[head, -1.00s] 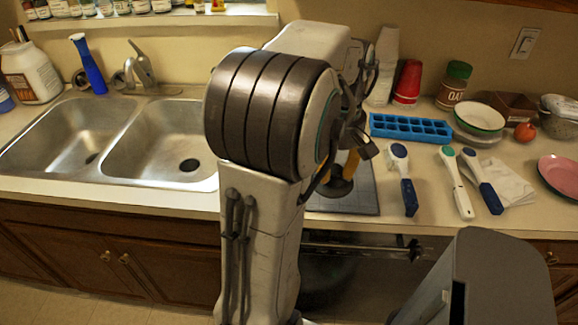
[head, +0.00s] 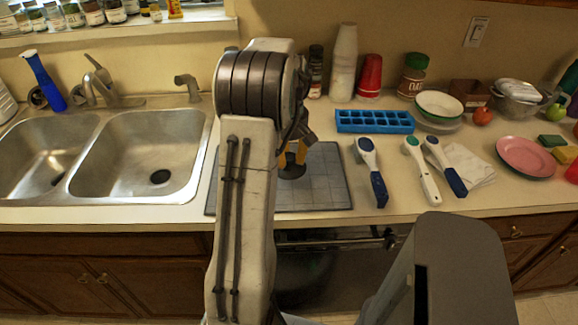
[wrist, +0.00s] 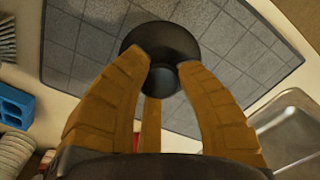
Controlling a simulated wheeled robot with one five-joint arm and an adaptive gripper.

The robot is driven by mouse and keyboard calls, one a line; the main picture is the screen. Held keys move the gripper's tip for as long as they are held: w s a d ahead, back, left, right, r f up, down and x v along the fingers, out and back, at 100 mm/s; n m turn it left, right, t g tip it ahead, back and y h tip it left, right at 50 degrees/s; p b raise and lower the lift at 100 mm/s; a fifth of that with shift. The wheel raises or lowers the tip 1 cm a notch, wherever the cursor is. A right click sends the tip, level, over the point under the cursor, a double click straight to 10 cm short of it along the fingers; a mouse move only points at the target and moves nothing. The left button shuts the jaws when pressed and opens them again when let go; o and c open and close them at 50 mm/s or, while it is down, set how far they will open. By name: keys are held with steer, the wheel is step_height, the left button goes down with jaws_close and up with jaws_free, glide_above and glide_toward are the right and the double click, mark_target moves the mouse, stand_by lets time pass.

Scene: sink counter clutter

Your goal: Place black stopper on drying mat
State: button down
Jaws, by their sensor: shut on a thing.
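The black stopper (wrist: 160,38) is a dark round disc with a knob. My gripper (wrist: 164,68) has yellow-brown fingers shut on the knob, as the wrist view shows. The grey tiled drying mat (head: 318,190) lies on the counter right of the sink, and it fills much of the upper wrist view (wrist: 85,45). In the head view the stopper (head: 292,171) shows under my gripper (head: 293,160), over the mat. I cannot tell whether the stopper touches the mat. My arm hides part of the mat's left side.
The double sink (head: 135,165) is to the left. A blue ice tray (head: 375,121) lies behind the mat. Brushes (head: 370,170) and a white cloth (head: 468,165) lie to its right.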

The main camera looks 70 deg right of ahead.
mark_target(289, 169)
steer(key=shift+f, duration=2.05)
steer(key=shift+f, duration=0.2)
steer(key=c, duration=1)
jaws_free()
steer(key=shift+o, duration=0.2)
steer(key=shift+r, duration=0.15)
step_height(289, 169, up, 12)
steer(key=shift+p, duration=0.4)
steer(key=shift+r, duration=0.1)
